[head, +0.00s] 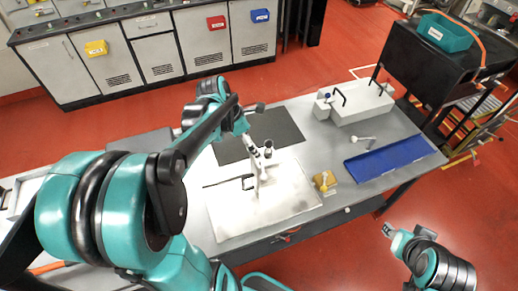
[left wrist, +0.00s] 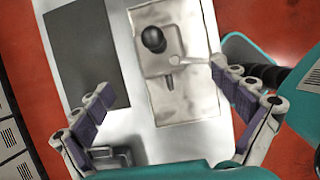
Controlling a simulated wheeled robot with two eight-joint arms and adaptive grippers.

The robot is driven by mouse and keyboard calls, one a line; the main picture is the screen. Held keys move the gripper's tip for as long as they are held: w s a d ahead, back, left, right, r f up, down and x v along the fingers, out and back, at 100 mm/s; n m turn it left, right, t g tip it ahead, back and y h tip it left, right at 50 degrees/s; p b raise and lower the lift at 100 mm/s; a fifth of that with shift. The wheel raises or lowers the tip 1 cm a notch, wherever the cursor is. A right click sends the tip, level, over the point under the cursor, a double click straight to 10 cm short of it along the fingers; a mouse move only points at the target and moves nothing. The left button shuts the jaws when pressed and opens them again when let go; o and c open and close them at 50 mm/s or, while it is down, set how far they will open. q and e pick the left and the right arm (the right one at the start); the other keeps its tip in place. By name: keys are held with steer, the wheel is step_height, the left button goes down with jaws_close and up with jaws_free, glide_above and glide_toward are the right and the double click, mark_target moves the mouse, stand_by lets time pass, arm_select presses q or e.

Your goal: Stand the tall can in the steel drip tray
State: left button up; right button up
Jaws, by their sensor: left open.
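A broad pale steel tray (head: 290,200) lies on the front of the bench; it also shows in the left wrist view (left wrist: 202,108). In the left wrist view a dark round-topped thing (left wrist: 153,38), perhaps the tall can seen from above, stands on a squarish grey patch within the tray's outline. Its height and base cannot be told. My left gripper (head: 261,155) is over the bench near the tray's far edge. Its two padded fingers are spread in the left wrist view (left wrist: 162,80), with nothing held between them. My right gripper (head: 389,230) is off the bench at lower right, small and unclear.
A dark mat (head: 275,128) lies behind the tray. On the right are a white box (head: 355,104) with black handles, a blue tray (head: 390,156) and a small yellow-brown block (head: 324,181). A black cart (head: 440,70) stands past the bench's right end. The tray's right part is bare.

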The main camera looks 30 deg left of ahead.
arm_select(q)
steer(key=s+d+r+m+t+y, duration=0.1)
steer(key=s+d+m, duration=0.4)
steer(key=m, duration=0.8)
steer(key=s+d+r+m+t+y, duration=0.1)
steer(key=s+d+m, duration=0.4)
steer(key=m, duration=0.9)
steer(key=shift+s+d+r+m+t+y, duration=0.15)
steer(key=shift+d+r+m+t+y, duration=0.2)
steer(key=shift+d+r+t, duration=0.35)
steer(key=shift+f, duration=0.3)
step_height(320, 180, down, 15)
steer(key=b, duration=1.5)
